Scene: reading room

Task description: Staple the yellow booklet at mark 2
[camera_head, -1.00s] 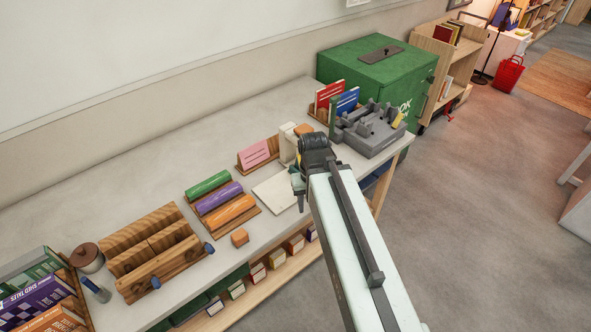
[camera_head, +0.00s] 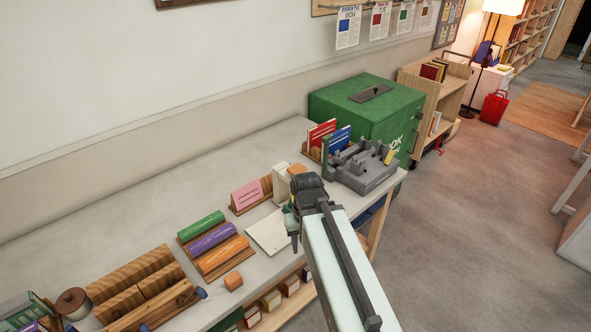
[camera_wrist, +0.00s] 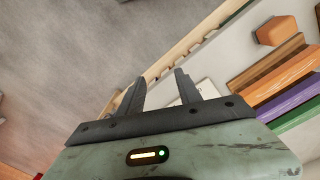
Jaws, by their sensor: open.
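I cannot make out a yellow booklet for certain. A small yellow piece (camera_head: 389,157) shows at the right end of a grey notched fixture (camera_head: 350,172) on the bench. A flat cream board (camera_head: 268,232) lies near the bench's front edge; no mark number is readable on it. A cream upright block (camera_head: 281,183) stands behind it, partly hidden by my arm. My gripper (camera_head: 294,238) is at the board's right edge, pointing down. In the wrist view my gripper (camera_wrist: 160,92) is open and empty, with part of a pale sheet (camera_wrist: 206,88) beyond the fingers.
A pink card (camera_head: 247,195) stands in a wooden holder. Red (camera_head: 321,133) and blue (camera_head: 339,140) booklets stand beside the grey fixture. Green, purple and orange rolls (camera_head: 223,254) and an orange block (camera_head: 233,281) lie to the left. A green box (camera_head: 380,110) is behind.

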